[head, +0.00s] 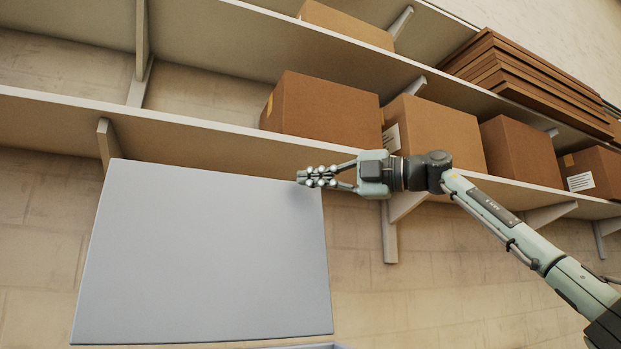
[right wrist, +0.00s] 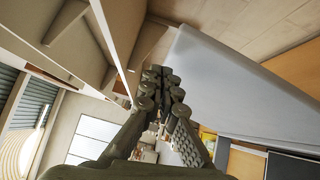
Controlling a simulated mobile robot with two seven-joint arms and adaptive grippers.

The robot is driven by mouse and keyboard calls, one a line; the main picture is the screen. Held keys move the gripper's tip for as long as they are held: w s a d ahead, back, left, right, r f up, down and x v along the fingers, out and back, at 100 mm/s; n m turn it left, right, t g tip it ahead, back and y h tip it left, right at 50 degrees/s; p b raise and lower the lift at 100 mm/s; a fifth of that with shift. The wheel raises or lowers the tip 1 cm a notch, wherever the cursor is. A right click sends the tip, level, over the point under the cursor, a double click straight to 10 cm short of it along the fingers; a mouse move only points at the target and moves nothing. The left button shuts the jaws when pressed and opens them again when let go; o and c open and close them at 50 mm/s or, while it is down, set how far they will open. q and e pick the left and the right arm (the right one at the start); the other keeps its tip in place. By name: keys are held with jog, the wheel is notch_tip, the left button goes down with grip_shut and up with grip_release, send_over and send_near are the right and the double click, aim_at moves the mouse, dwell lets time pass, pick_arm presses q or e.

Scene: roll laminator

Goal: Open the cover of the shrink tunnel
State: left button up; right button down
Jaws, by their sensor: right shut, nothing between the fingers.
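The cover of the shrink tunnel (head: 205,255) is a large flat grey-blue panel standing raised in the left half of the head view. It also fills the right side of the right wrist view (right wrist: 235,80). My right gripper (head: 302,177) is shut and empty at the cover's upper right corner. In the right wrist view its fingertips (right wrist: 163,72) are close together, beside the cover's edge. I cannot tell whether they touch it. The tunnel's body is mostly hidden; a thin strip below the cover may be its edge. My left gripper is not in view.
Wall shelves (head: 215,139) run behind and above the cover, close to my right gripper. They carry cardboard boxes (head: 325,107) and a stack of brown boards (head: 535,82). A shelf bracket (head: 389,232) hangs just right of the cover. The wall below the shelf at right is bare.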

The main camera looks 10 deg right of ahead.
jog(key=r+v, duration=0.1)
jog(key=v, duration=1.1)
jog(key=shift+f, duration=0.5)
